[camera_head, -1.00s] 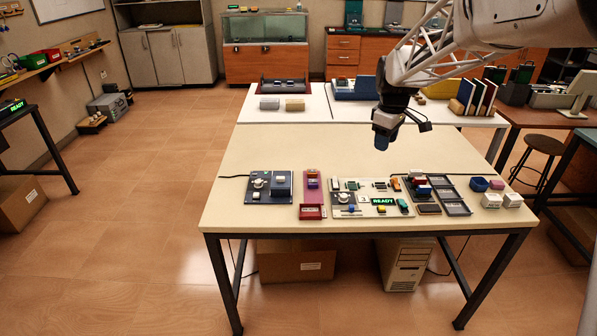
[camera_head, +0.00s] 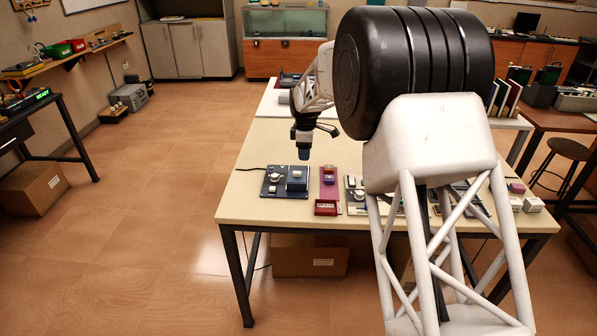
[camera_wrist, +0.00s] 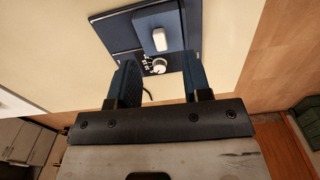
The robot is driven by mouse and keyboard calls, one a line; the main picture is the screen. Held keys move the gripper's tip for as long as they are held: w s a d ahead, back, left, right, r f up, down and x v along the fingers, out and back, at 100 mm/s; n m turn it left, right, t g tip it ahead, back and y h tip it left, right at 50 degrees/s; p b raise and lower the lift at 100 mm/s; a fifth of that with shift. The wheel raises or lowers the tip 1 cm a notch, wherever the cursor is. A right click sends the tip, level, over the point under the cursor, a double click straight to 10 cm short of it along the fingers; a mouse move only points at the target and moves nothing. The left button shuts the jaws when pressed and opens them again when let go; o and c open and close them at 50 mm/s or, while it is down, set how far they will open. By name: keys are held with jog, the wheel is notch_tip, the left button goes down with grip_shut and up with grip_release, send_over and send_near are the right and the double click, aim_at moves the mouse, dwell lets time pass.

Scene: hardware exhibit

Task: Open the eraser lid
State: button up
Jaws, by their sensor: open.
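A dark blue board (camera_head: 267,192) lies at the table's left front. It bears a blue box (camera_head: 297,182) with a pale top and a white knob (camera_head: 274,177). In the wrist view the blue box (camera_wrist: 179,22) carries a white eraser-like block (camera_wrist: 159,40), and the dial knob (camera_wrist: 158,67) shows between my fingers. I cannot tell for sure which part is the eraser lid. My gripper (camera_wrist: 160,75) is open and empty, its fingers apart. In the head view my gripper (camera_head: 303,152) hangs above and behind the board, pointing down, touching nothing.
A maroon board (camera_head: 329,188) with a red tray (camera_head: 326,208) lies just right of the blue board. My arm hides much of the table's right half. White blocks (camera_head: 532,205) show at the right edge.

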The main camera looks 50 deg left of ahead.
aim_at(298, 172)
jog(key=shift+s+a+f+n, duration=0.15)
jog(key=shift+s+a+f, duration=0.2)
jog(key=shift+a, duration=0.2)
jog(key=shift+s+a+f+n, duration=0.15)
jog(key=shift+s+a+f, duration=0.15)
jog(key=shift+a, duration=0.2)
jog(key=shift+f, duration=0.15)
jog(key=shift+f, duration=3.8)
grip_shut()
